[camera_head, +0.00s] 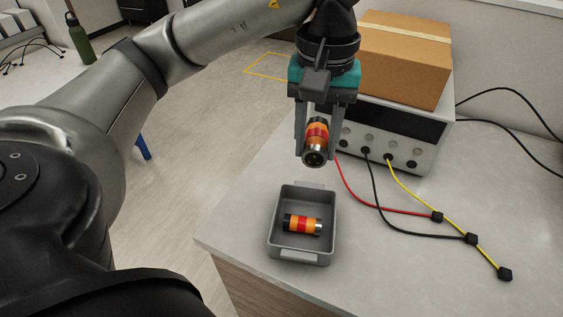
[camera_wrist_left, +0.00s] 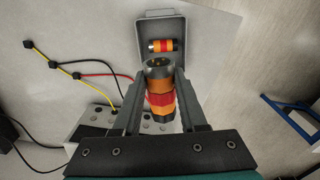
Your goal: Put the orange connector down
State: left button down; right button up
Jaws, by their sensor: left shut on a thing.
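My left gripper (camera_head: 318,135) is shut on an orange connector (camera_head: 317,136) with a red band and dark metal ends. It holds the connector tilted in the air, above and just behind a grey tray (camera_head: 273,247). In the left wrist view the held connector (camera_wrist_left: 161,100) sits between the fingers, with its pin end toward the tray (camera_wrist_left: 144,29). A second orange connector (camera_head: 302,224), also red-banded, lies on its side in the tray. It also shows in the left wrist view (camera_wrist_left: 162,46). My right gripper is in neither view.
A white instrument (camera_head: 425,155) with a cardboard box (camera_head: 405,60) on top stands behind the gripper. Red, black and yellow cables run from it across the table (camera_head: 400,280) to the right. The tray is near the table's left edge.

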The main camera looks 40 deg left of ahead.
pick_arm(q)
jog(key=shift+a+f, duration=0.15)
notch_tip(320, 180, down, 20)
jog(key=shift+r+b, duration=0.15)
jog(key=shift+b, duration=0.5)
jog(key=shift+f+b, duration=0.3)
jog(key=shift+b, duration=0.15)
jog(key=shift+c, duration=2.3)
grip_release()
jog(key=shift+r, duration=0.15)
